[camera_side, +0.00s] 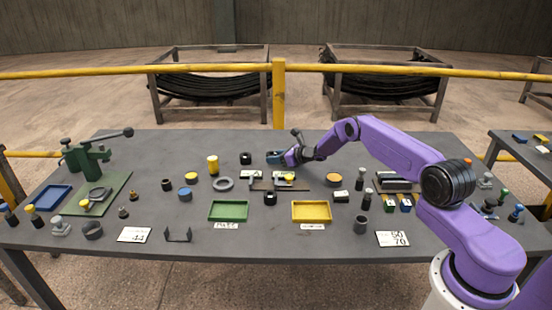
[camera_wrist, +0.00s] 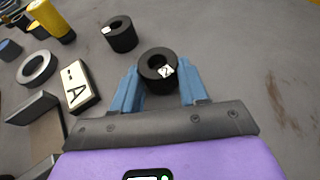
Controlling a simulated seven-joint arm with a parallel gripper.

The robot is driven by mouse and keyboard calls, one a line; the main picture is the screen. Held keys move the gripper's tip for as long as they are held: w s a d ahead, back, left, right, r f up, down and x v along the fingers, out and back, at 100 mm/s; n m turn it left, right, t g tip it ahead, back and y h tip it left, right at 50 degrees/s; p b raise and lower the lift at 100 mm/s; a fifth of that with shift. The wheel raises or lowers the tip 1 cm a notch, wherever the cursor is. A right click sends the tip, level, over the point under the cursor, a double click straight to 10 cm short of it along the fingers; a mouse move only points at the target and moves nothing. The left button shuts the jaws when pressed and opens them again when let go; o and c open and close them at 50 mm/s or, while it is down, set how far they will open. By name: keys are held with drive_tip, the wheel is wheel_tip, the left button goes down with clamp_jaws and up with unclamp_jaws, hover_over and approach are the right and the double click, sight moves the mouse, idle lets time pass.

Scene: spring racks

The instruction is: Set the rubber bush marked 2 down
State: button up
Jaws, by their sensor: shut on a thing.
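The rubber bush marked 2 (camera_wrist: 157,72) is a short black ring with a white label reading 2 on its side. In the wrist view it sits between the blue fingertips of my gripper (camera_wrist: 160,86), which is shut on it. In the side view my gripper (camera_side: 274,157) is low over the back middle of the table; the bush is not clearly distinguishable there. I cannot tell whether its underside touches the table. A second black bush (camera_wrist: 121,36) with a pale label stands apart, up and left in the wrist view; it also shows in the side view (camera_side: 246,159).
A block marked A (camera_wrist: 78,86), a grey ring (camera_wrist: 37,68) and a yellow cylinder (camera_wrist: 50,20) lie left of my gripper. Green (camera_side: 228,219) and yellow (camera_side: 312,222) trays are nearer the front. Bare table (camera_wrist: 270,75) lies right of the bush in the wrist view.

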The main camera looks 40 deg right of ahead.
drive_tip(key=shift+f, duration=0.2)
drive_tip(key=o, duration=1.1)
drive_tip(key=shift+r, duration=0.15)
